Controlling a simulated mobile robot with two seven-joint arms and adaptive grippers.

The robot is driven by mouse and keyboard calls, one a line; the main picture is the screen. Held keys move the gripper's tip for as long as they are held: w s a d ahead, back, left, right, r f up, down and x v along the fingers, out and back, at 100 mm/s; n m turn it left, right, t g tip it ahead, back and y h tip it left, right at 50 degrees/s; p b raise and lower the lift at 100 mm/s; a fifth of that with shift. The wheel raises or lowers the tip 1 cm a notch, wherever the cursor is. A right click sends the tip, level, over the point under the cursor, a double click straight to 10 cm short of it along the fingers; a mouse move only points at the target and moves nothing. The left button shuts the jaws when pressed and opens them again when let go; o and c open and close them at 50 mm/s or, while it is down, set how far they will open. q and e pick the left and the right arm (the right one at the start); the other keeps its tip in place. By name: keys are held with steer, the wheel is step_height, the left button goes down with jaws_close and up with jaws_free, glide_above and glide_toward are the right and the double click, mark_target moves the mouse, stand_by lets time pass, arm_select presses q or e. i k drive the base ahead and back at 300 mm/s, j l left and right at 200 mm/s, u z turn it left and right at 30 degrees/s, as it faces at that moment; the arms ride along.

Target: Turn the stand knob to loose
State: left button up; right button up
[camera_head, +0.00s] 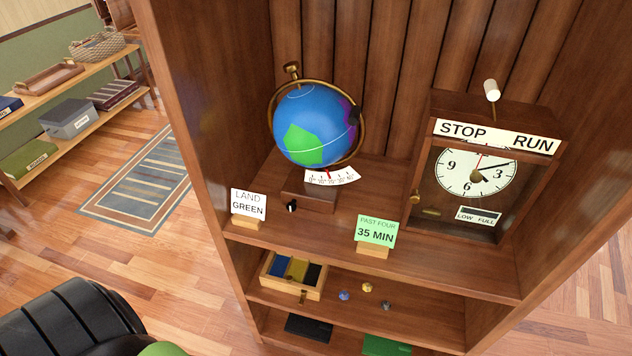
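The blue globe (308,112) with a green land patch sits in a brass ring on the upper shelf of the wooden bookcase. Its wooden stand (318,200) is below it, with a white degree scale (332,177) and red pointer above the base. A small dark knob with a white mark (291,207) is on the front left of the stand. The mark's exact direction is too small to read, and no loose label is legible. Neither of my grippers shows; only a black part of mine is at the bottom left.
A "LAND GREEN" card (248,205) stands close left of the knob. A "PAST FOUR 35 MIN" card (375,231) is to the right. A STOP/RUN clock (478,170) fills the shelf's right side. A divided box (293,275) and small pieces are on the shelf below.

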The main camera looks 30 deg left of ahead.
mark_target(291, 207)
steer(key=u, duration=1.15)
